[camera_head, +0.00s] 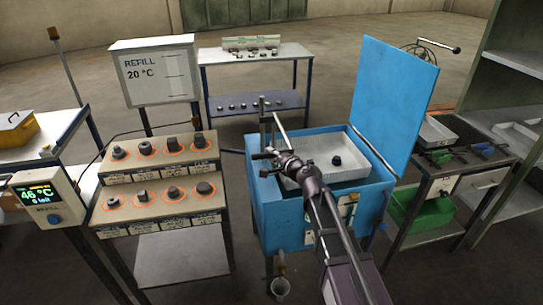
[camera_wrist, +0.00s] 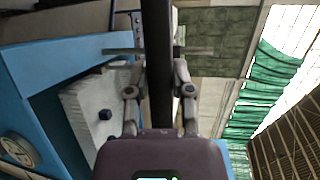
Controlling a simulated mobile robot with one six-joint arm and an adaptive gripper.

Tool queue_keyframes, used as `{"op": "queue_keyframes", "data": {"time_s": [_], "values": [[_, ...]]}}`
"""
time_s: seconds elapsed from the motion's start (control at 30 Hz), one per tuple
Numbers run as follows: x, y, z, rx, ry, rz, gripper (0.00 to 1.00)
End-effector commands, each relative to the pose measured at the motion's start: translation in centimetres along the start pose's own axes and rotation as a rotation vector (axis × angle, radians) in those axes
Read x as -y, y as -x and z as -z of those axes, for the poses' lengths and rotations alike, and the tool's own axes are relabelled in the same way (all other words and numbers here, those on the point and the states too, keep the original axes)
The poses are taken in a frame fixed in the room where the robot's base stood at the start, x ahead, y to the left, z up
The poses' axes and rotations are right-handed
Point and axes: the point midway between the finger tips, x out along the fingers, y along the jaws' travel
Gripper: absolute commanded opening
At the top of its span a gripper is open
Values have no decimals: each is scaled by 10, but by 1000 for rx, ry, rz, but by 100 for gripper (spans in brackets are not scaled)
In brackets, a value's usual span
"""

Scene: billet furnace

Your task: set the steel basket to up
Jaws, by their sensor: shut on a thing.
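The steel basket (camera_head: 352,172) is a pale grey shallow tray at the top of the open blue tank (camera_head: 280,205). A small dark block (camera_head: 336,161) sits inside it. The basket also shows at the left of the wrist view (camera_wrist: 85,115). My gripper (camera_head: 272,156) is at the tank's left rim, beside a thin upright post (camera_head: 262,120). In the wrist view its two fingers (camera_wrist: 160,62) are shut around a dark bar (camera_wrist: 160,25). Where the bar joins the basket is hidden.
The blue lid (camera_head: 395,100) stands open behind the tank. A stepped rack (camera_head: 155,185) of metal parts is on the left, by a display box (camera_head: 42,197). A side table (camera_head: 455,165) with trays and a green bin (camera_head: 425,212) is on the right.

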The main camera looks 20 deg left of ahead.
Motion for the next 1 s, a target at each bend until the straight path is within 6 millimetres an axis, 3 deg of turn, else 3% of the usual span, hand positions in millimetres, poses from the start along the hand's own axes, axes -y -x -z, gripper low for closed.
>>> {"op": "queue_keyframes", "data": {"time_s": [0.03, 0.2, 0.7, 0.73, 0.83, 1.0], "values": [[11, 0, 0, -2, -2, 2, 0], [20, 2, 0, -2, -2, 2, 0], [24, 1, 0, -4, -5, 5, 0], [24, 1, 0, -4, -5, 5, 35], [23, 1, 0, -3, -4, 4, 65], [22, 2, 0, -2, -2, 2, 65]]}}
